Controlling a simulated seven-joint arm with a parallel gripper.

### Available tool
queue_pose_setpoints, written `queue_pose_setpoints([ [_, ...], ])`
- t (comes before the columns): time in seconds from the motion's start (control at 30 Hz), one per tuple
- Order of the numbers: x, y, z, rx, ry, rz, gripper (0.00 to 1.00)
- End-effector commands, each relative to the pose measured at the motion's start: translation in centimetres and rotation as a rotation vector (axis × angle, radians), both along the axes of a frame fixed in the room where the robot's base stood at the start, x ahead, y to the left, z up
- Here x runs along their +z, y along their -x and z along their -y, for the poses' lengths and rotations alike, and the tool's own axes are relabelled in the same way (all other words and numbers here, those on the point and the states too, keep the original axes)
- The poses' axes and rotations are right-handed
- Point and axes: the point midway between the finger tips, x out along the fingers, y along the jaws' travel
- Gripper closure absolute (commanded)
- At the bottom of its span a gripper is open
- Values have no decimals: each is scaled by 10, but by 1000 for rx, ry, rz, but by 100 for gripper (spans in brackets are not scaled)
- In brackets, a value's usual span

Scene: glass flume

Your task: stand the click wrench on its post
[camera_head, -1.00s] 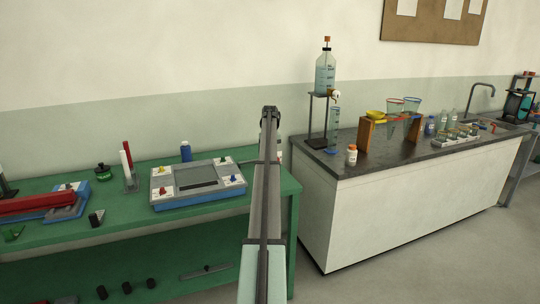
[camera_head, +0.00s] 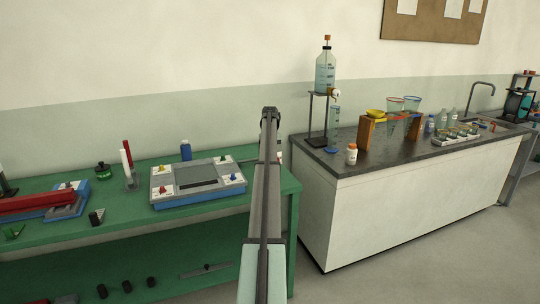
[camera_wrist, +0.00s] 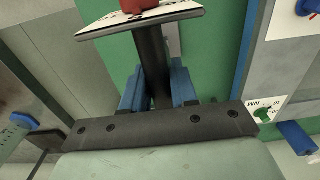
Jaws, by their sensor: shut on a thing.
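In the wrist view, the blue fingers of my gripper (camera_wrist: 158,82) are shut on the dark shaft of what I take to be the click wrench (camera_wrist: 152,50). A plate with a white marked face and a red part lies at the shaft's far end, cut off by the picture's top. In the head view my own arm hides the gripper. A thin dark bar (camera_head: 247,161) juts left from behind the arm, above the green bench; it may be part of the held wrench. I cannot make out the wrench's post for certain.
A grey-blue box (camera_head: 198,184) with coloured knobs sits on the green bench (camera_head: 125,220). A long red tool (camera_head: 35,203) lies left. Glassware crowds the dark counter (camera_head: 345,169).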

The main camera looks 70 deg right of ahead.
Motion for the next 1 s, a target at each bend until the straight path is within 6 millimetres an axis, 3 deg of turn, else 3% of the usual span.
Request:
queue_pose_setpoints([
  [0.9, -13, 0, 0, 0, 1, 0, 100],
  [0.93, -13, 0, 0, 0, 1, 0, 69],
  [1.0, -13, 0, 0, 0, 1, 1, 62],
])
